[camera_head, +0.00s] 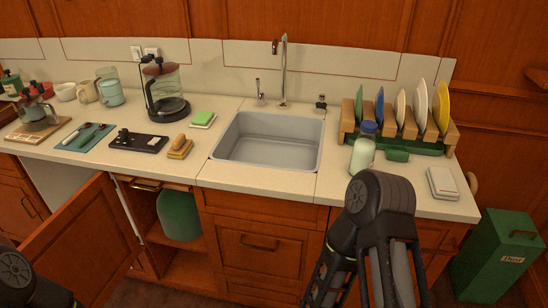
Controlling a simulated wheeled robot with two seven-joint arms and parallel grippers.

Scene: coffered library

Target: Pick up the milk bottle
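The milk bottle (363,150) is a pale, whitish bottle with a blue cap. It stands upright on the counter to the right of the sink, in front of the dish rack. My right arm rises from the bottom of the view, with a dark joint just below the bottle; I cannot make out its fingertips. A dark part of my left arm shows at the bottom left corner, and its gripper is out of view. No gripper is seen touching the bottle.
The sink (268,152) lies left of the bottle. A wooden dish rack (452,136) with several plates stands behind it. A green sponge (397,155) and a white box (442,183) are to its right. A cabinet door (88,247) hangs open below. A green bin (497,257) stands at right.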

